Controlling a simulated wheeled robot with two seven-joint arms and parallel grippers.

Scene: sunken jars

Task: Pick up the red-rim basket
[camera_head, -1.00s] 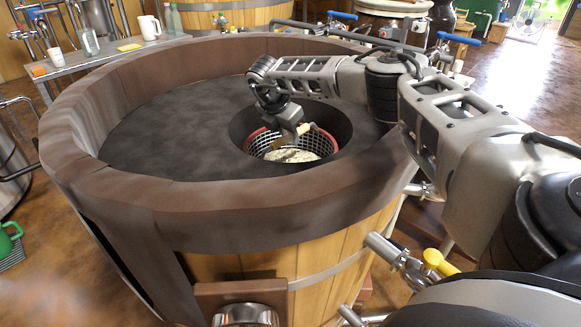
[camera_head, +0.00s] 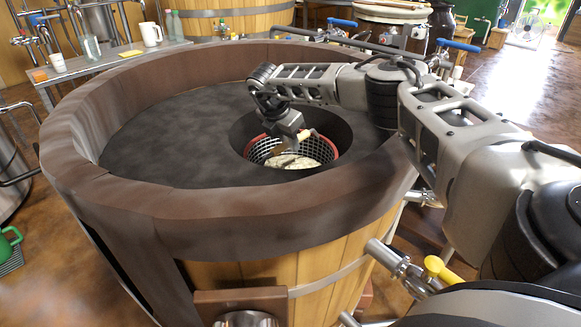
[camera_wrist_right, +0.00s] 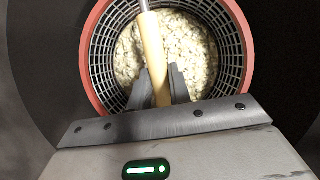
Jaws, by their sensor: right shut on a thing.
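The red-rim basket (camera_head: 336,151) sits inside the round dark opening in the top of the large wooden vat. Its dark mesh wall and red rim (camera_wrist_right: 87,64) fill much of the right wrist view. Pale flaky pieces (camera_wrist_right: 190,50) lie in it. A tan wooden grip (camera_wrist_right: 153,55) with a metal end crosses above the contents. My right gripper (camera_wrist_right: 163,88) is shut on this grip, one finger on each side. In the head view my right gripper (camera_head: 298,138) reaches down over the basket and hides part of it. My left gripper is out of view.
The vat's thick brown rim (camera_head: 115,175) surrounds the dark top surface (camera_head: 170,135), which is clear left of the opening. The opening's wall stands close around the basket. A side table (camera_head: 115,56) with a mug (camera_head: 151,35) and bottles stands behind left.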

